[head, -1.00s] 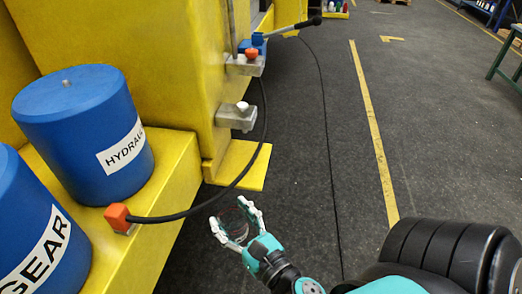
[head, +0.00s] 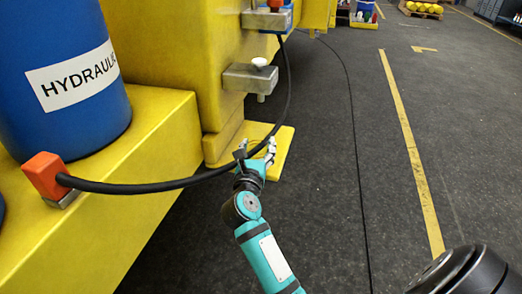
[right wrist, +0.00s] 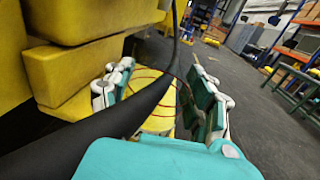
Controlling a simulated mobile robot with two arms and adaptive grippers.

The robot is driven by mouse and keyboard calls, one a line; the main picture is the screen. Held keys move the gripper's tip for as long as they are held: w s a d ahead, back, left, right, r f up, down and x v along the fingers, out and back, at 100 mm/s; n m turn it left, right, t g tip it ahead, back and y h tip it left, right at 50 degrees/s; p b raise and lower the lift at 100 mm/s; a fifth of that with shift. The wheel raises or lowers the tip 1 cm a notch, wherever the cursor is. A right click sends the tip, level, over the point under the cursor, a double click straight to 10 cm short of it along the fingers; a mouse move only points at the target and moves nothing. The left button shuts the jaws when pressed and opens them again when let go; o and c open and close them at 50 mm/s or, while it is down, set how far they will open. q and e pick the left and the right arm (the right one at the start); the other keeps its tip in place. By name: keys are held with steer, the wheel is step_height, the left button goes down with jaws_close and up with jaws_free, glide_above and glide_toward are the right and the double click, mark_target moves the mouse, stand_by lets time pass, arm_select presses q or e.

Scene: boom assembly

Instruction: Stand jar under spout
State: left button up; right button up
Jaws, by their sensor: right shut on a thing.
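My right gripper (head: 256,149) is shut on a clear jar, seen between its fingers in the right wrist view (right wrist: 160,104). The jar is see-through with thin reddish rim lines and is hard to make out in the head view. The spout (head: 261,98) is a small nozzle under a grey block (head: 245,78) with a white knob. The gripper and jar are below the spout in the picture, over a yellow foot plate (head: 282,160). I cannot tell the jar's exact gap to the plate. My left gripper is not in view.
A black hose (head: 150,187) runs from an orange block (head: 45,176) past my right gripper and up to the upper fitting; it crosses close in the right wrist view (right wrist: 110,118). A blue hydraulic drum (head: 60,120) stands on the yellow ledge (head: 150,130).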

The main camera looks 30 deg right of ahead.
steer(key=w+d+f+b, duration=0.1)
steer(key=w+d, duration=0.2)
steer(key=w, duration=0.1)
steer(key=w+d+f+b, duration=0.1)
steer(key=w+d+f, duration=0.1)
steer(key=w+d, duration=0.1)
steer(key=w+d+f, duration=0.1)
steer(key=w+d, duration=0.2)
steer(key=w, duration=0.2)
steer(key=shift+d+f+b, duration=0.1)
steer(key=shift+f+b, duration=0.2)
steer(key=shift+b, duration=0.1)
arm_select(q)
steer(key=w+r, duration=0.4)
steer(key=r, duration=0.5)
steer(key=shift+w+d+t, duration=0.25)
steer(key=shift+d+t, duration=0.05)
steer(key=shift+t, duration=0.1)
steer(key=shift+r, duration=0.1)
arm_select(e)
steer(key=shift+f, duration=0.15)
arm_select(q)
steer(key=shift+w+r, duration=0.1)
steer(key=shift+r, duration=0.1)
arm_select(e)
steer(key=o, duration=1.3)
steer(key=shift+c, duration=0.2)
